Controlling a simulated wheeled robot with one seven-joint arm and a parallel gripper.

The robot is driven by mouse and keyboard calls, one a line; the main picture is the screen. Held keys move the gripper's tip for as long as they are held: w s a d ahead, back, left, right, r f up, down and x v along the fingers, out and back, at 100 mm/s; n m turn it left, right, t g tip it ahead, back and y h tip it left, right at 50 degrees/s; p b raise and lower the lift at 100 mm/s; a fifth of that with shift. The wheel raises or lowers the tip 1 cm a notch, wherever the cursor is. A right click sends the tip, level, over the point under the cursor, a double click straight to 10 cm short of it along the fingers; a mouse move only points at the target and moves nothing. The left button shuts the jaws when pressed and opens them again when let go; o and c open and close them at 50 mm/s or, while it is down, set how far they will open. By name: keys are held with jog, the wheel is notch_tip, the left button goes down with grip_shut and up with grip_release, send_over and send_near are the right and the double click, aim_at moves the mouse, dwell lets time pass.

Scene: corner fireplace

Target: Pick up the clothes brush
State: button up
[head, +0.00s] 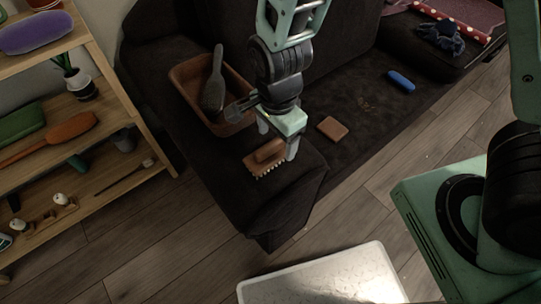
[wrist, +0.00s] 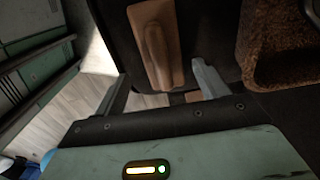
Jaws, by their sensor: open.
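A brown wooden brush (head: 265,157) with a raised grip and pale bristles rests on the dark sofa arm; I take it as the clothes brush. My gripper (head: 278,141) points down over the sofa arm close to this brush, open and empty. In the wrist view the brush (wrist: 158,45) lies lengthwise, its near end between the fingertips of my gripper (wrist: 160,74). I cannot tell the height gap between fingers and brush. The bristles are hidden in the wrist view.
A brown open box (head: 184,80) with a grey long-handled brush (head: 213,85) stands beside my gripper. A brown block (head: 332,129) and a blue object (head: 401,81) lie on the sofa seat (head: 350,100). Wooden shelves (head: 148,142) stand left. A white-topped table (head: 320,280) is in front.

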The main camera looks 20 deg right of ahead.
aim_at(273, 152)
jog(key=shift+a+f+b, duration=0.2)
jog(key=shift+f+b, duration=0.25)
jog(key=shift+f, duration=0.9)
jog(key=shift+a+f+b, duration=0.2)
jog(key=shift+f+b, duration=0.2)
jog(key=shift+f, duration=0.95)
jog(key=c, duration=1.1)
